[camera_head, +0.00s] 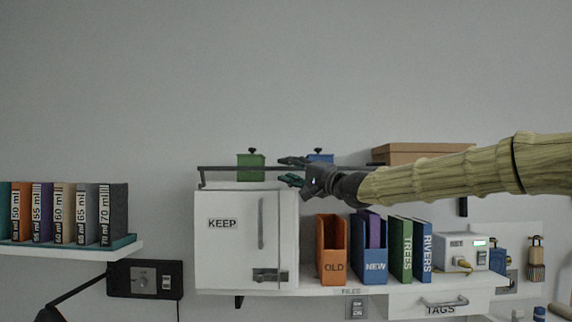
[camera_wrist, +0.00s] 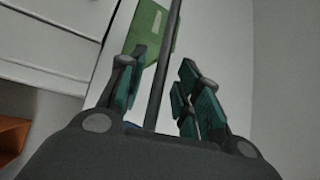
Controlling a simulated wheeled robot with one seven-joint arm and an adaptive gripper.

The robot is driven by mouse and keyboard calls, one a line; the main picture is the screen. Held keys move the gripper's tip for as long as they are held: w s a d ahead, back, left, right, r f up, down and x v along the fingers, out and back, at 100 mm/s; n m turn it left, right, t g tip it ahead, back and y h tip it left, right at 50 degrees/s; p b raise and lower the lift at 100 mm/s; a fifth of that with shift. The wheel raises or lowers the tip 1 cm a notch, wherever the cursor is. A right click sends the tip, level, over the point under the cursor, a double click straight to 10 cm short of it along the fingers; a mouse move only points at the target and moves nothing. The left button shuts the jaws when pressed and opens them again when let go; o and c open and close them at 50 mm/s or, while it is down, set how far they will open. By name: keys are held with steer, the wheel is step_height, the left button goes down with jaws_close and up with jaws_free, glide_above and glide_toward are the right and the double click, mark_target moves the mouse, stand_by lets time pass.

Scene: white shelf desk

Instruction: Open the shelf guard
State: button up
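The shelf guard (camera_head: 235,168) is a thin dark bar across the top of the white KEEP cabinet (camera_head: 222,250), with a bent end at the left. My gripper (camera_head: 284,170) reaches in from the right at the bar's height, its fingers parted above and below the bar. In the wrist view the bar (camera_wrist: 167,60) runs between the two teal-padded fingers of my gripper (camera_wrist: 162,60). A gap shows on both sides, so the fingers are open around it and not closed on it. The bar's right part is partly hidden by my gripper and arm.
A green canister (camera_head: 250,166) and a blue canister (camera_head: 320,158) stand behind the bar. A brown box (camera_head: 425,152) is behind my arm. Orange OLD (camera_head: 331,262) and blue NEW (camera_head: 369,267) files stand on the shelf below. The wall above is clear.

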steer(key=shift+x, duration=0.85)
jaws_close()
